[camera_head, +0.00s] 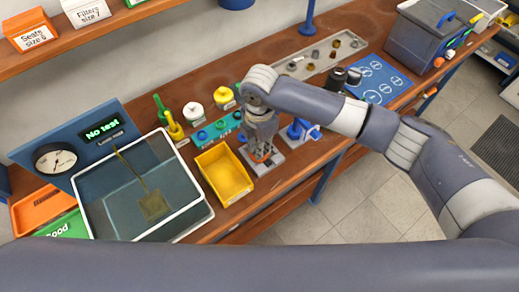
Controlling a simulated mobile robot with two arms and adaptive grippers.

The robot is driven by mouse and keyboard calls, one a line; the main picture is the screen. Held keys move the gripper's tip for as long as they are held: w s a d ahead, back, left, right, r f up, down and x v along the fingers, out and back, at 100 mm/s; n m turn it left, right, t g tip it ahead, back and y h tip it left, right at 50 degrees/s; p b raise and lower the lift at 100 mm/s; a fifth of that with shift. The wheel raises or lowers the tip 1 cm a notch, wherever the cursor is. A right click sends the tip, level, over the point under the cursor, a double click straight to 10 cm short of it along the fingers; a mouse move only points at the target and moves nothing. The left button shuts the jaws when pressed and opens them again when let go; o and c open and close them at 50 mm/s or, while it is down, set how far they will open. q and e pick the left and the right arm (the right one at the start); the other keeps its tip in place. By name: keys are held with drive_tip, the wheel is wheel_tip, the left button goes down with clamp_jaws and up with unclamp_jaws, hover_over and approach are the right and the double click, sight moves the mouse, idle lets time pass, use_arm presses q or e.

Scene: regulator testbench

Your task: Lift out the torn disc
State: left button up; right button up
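My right gripper (262,150) reaches down from the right arm onto a small grey fixture (270,168) at the front middle of the bench. Its fingers are around or just above a small part there with orange showing between them. I cannot tell whether they touch or grip it. I cannot make out the torn disc; the gripper hides the middle of the fixture. My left gripper is not in view.
A yellow bin (224,175) stands just left of the fixture, and a blue clamp-like stand (300,131) to its right. A water tank (140,190) and a gauge panel (85,150) reading "No test" are at left. A grey parts tray (320,54) lies behind.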

drive_tip(key=shift+f, duration=0.15)
clamp_jaws()
